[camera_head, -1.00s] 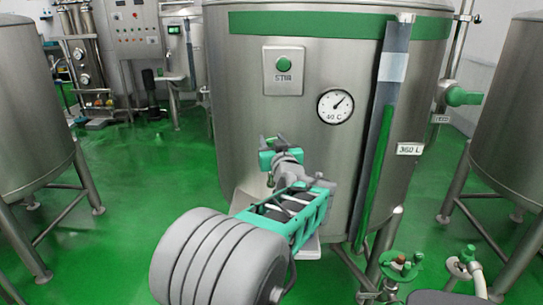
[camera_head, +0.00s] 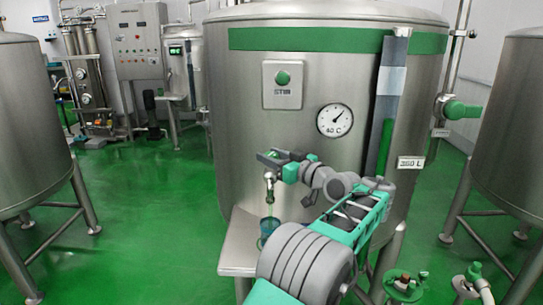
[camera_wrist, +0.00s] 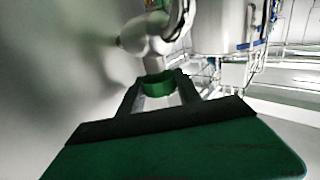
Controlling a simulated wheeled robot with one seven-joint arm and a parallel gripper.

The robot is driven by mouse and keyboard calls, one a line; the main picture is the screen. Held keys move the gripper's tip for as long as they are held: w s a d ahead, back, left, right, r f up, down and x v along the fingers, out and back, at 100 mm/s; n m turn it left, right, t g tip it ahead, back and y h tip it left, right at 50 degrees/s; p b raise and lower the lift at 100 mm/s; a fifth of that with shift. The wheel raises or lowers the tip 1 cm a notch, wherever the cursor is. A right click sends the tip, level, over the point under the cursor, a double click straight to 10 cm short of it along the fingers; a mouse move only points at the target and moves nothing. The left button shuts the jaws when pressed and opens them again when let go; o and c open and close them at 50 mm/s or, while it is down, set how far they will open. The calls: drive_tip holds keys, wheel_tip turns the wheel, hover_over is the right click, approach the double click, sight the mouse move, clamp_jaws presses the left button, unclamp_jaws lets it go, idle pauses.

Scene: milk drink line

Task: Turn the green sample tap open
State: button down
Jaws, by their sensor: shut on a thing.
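The sample tap (camera_head: 269,187) juts from the front of the big steel tank, with its grey spout pointing down. My gripper (camera_head: 270,157) is at the top of the tap, reaching in from the right. In the wrist view the tap's green handle (camera_wrist: 158,85) sits between the two fingertips of my gripper (camera_wrist: 160,91), which are shut on it. In the head view my fingers largely hide the handle. A bluish clear cup (camera_head: 269,229) stands below the spout on a steel shelf (camera_head: 236,258).
The steel tank (camera_head: 240,110) stands close behind the tap, with a dial gauge (camera_head: 335,119) and a green stir button (camera_head: 283,77). A sight tube (camera_head: 389,110) runs down its right side. Other tanks flank it, with open green floor (camera_head: 140,200) at left.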

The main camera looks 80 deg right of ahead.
drive_tip(key=shift+f, duration=0.1)
drive_tip(key=c, duration=0.8)
unclamp_jaws()
drive_tip(key=shift+w, duration=0.1)
drive_tip(key=shift+c, duration=0.2)
drive_tip(key=shift+b, duration=0.3)
